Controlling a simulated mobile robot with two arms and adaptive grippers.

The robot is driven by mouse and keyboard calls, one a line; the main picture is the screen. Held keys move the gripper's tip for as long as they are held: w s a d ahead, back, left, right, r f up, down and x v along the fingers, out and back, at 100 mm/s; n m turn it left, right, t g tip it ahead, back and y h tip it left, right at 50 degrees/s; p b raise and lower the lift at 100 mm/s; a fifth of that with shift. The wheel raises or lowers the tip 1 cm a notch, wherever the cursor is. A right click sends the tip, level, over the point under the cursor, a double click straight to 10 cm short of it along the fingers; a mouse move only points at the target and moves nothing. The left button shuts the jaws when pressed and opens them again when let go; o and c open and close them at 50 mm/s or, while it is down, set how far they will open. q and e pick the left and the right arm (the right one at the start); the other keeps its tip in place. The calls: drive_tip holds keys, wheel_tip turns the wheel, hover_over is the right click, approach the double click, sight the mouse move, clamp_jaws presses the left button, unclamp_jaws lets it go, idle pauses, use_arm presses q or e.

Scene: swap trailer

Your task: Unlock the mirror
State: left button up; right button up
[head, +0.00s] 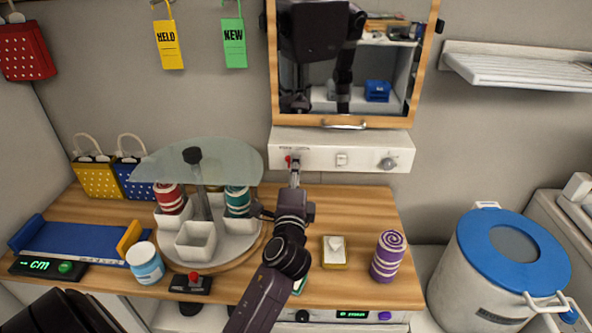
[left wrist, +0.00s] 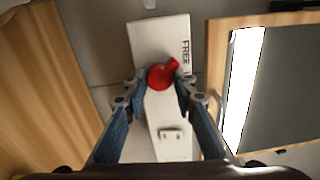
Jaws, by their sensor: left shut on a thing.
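The mirror (head: 330,75) hangs on the wall in a wooden frame with a metal handle at its lower edge. Below it is a white control panel (head: 318,157) with a red knob (head: 288,161) at its left end. My left gripper (head: 295,171) reaches up to that end of the panel. In the left wrist view its fingertips (left wrist: 161,84) are shut on the red knob (left wrist: 160,76), one on each side. The word FREE is printed on the panel beside the knob. My right gripper is not in view.
A rocker switch (head: 342,160) and a round dial (head: 387,164) sit farther right on the panel. Below, the wooden counter holds a glass-topped carousel (head: 238,161), a purple spiral can (head: 388,257) and a butter-like block (head: 335,252). A blue-lidded bin (head: 480,290) stands right.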

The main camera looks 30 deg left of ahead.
use_arm(q)
drive_tip(key=o, duration=0.9)
drive_tip(key=shift+a+r, duration=0.2)
drive_tip(key=shift+r, duration=0.15)
drive_tip(key=o, duration=0.3)
drive_tip(key=shift+s+a+f, duration=0.1)
drive_tip(key=shift+s, duration=0.1)
drive_tip(key=shift+f, duration=0.1)
drive_tip(key=v, duration=1.2)
drive_tip(key=shift+f, duration=0.1)
